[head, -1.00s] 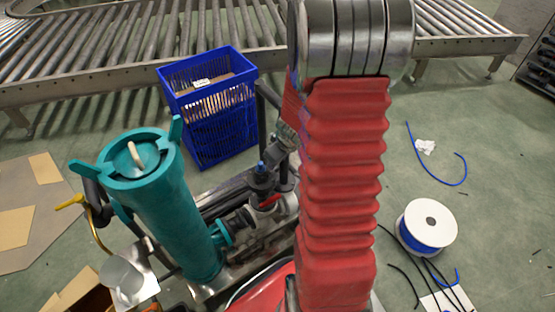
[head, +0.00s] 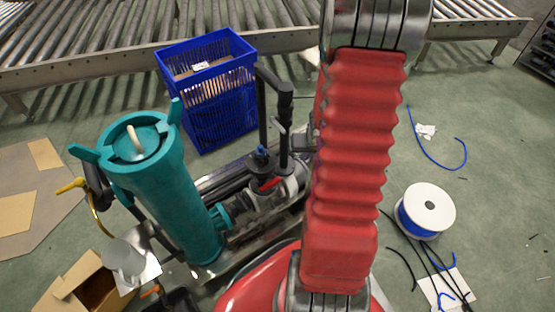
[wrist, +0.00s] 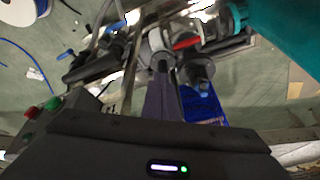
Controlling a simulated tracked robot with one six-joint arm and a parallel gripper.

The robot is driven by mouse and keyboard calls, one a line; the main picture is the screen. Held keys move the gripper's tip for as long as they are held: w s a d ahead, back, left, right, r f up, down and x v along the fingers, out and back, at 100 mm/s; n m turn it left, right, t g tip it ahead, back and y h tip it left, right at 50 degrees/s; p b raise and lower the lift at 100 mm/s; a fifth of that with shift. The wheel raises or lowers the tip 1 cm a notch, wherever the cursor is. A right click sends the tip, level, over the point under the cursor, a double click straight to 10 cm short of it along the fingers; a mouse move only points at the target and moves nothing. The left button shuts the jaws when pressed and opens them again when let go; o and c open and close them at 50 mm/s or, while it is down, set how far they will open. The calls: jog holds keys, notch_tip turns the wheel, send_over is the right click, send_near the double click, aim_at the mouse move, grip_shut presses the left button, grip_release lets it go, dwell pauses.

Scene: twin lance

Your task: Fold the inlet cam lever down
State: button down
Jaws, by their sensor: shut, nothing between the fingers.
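The pump assembly with its grey inlet coupling (head: 292,178) stands beside the teal filter housing (head: 170,200). A red lever (head: 268,185) sits on the coupling; it also shows in the wrist view (wrist: 187,42). I cannot tell for sure which part is the inlet cam lever. My gripper (wrist: 164,68) is shut and empty in the wrist view, its narrow fingers pointing at the fittings just below the red lever. I cannot tell whether the tips touch anything. In the head view my red arm hides the gripper and part of the assembly.
Black upright pipes (head: 284,110) rise close to my arm. A blue crate (head: 220,110) stands behind the assembly, before the roller conveyor (head: 100,55). A cable spool (head: 425,212) and loose cables lie at right. A cardboard box (head: 85,285) is at lower left.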

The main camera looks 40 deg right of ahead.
jog(key=s+d+f+m+g, duration=0.25)
jog(key=s+f+m, duration=0.25)
jog(key=s+m, duration=0.55)
jog(key=s+a+f+m+g+y, duration=0.2)
jog(key=s+a+m+y, duration=0.1)
jog(key=s+a+m, duration=0.45)
jog(key=w+a+r+m+t+y, duration=0.1)
jog(key=w+a+m+t+y, duration=0.1)
jog(key=w+a+m+t, duration=0.45)
jog(key=w+d+r+m+t+h, duration=0.2)
jog(key=w+d+r+h, duration=0.1)
jog(key=w+d, duration=0.4)
jog(key=w, duration=0.2)
jog(key=shift+w+r+m+t, duration=0.3)
jog(key=shift+r+m+t, duration=0.05)
jog(key=shift+r+t, duration=0.05)
